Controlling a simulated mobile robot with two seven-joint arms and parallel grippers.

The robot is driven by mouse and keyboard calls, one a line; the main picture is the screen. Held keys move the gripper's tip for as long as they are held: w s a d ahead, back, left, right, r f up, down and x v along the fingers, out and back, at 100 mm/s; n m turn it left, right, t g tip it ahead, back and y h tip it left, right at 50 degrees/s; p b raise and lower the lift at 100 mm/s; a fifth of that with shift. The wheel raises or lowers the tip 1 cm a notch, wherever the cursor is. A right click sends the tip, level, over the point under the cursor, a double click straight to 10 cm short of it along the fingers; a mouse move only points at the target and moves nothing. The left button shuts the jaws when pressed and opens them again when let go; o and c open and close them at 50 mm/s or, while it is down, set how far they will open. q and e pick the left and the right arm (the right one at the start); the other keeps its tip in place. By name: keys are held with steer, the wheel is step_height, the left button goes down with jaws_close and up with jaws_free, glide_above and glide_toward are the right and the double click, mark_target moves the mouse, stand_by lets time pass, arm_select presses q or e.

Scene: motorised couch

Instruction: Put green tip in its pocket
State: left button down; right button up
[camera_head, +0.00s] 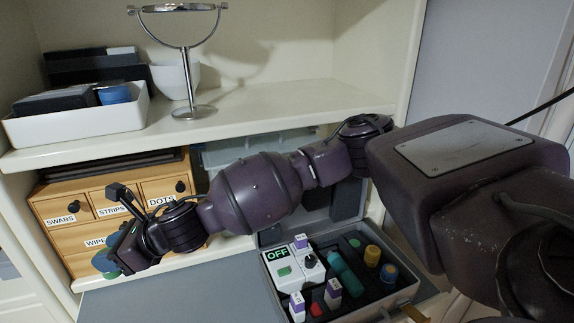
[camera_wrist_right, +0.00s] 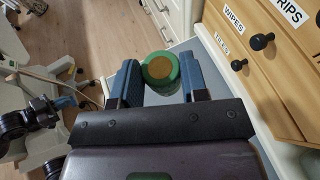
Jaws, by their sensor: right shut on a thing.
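My right gripper (camera_head: 112,262) is at the left, in front of the wooden drawer box. It is shut on the green tip (camera_head: 104,261), a short green cylinder. In the right wrist view the green tip (camera_wrist_right: 161,70) sits between the two blue fingers, its brownish round end showing. The open grey case (camera_head: 268,268) lies at lower middle, well to the right of the gripper. A green-marked round spot (camera_head: 355,243) in it looks like an empty pocket. Dark jointed parts with a blue end (camera_wrist_right: 64,102) at the left of the wrist view look like my left gripper; its jaws are unclear.
The case also holds a yellow tip (camera_head: 372,255), a blue tip (camera_head: 388,273), a teal piece (camera_head: 343,270) and a unit reading OFF (camera_head: 279,254). The drawer box (camera_head: 75,235) stands behind the gripper. A shelf (camera_head: 250,115) runs above my arm. The grey surface (camera_head: 190,298) left of the case is clear.

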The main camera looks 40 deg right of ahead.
steer(key=d+m+t+h+p, duration=0.2)
steer(key=d+m+t+h, duration=0.3)
steer(key=d+m+h, duration=0.45)
step_height(320, 180, up, 3)
steer(key=m+g+h+p, duration=1.15)
steer(key=m+h, duration=0.35)
steer(key=m, duration=0.3)
glide_above(352, 246)
step_height(352, 246, down, 19)
steer(key=shift+f+b, duration=0.2)
steer(key=shift+b, duration=0.1)
steer(key=o, duration=0.9)
steer(key=shift+f, duration=0.1)
